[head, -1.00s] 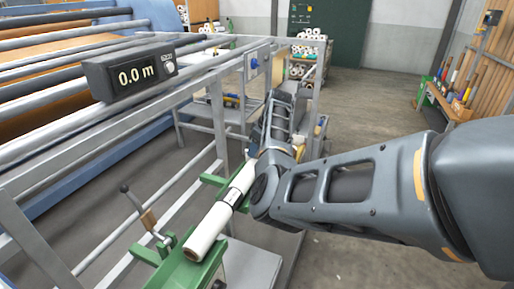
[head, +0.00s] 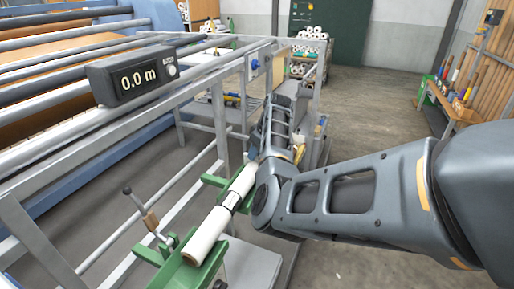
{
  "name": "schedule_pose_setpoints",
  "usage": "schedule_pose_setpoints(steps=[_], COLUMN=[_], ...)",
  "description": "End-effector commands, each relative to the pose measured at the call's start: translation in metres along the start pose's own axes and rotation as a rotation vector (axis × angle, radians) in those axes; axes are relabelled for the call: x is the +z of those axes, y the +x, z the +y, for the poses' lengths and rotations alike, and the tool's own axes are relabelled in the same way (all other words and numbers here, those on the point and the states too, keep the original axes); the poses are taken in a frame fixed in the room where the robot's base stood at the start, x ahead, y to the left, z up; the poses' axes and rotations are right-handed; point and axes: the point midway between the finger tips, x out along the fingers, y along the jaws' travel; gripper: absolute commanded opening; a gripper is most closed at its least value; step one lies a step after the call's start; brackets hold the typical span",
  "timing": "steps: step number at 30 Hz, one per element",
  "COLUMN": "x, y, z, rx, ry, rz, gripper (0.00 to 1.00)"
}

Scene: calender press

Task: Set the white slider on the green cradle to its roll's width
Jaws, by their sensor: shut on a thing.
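The green cradle (head: 176,272) is at the lower middle of the head view, beside the grey machine frame. A white roll (head: 208,235) with a dark band near its middle lies along it, running away from me. My arm crosses from the right and covers the area just right of the roll's far half. My gripper is hidden behind my own arm links, so its fingers and what they hold do not show. I cannot make out the white slider for certain.
A crank lever (head: 142,212) stands left of the cradle. The grey frame carries a counter box (head: 131,78) reading 0.0 m. A rack with rolls (head: 308,52) and a wooden bench (head: 452,108) stand farther back. The floor between them is clear.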

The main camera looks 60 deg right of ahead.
Motion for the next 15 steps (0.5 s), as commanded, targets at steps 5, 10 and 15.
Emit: schedule_pose_setpoints(steps=[5,10,15], x=[0.001,0.003,0.004], y=[-0.002,-0.002,-0.002], z=[-0.009,-0.017,-0.023], rx=[-0.002,-0.002,-0.003], ry=[-0.001,-0.001,-0.002], rz=[-0.002,-0.003,-0.002], gripper=[0.00,0.00,0.00])
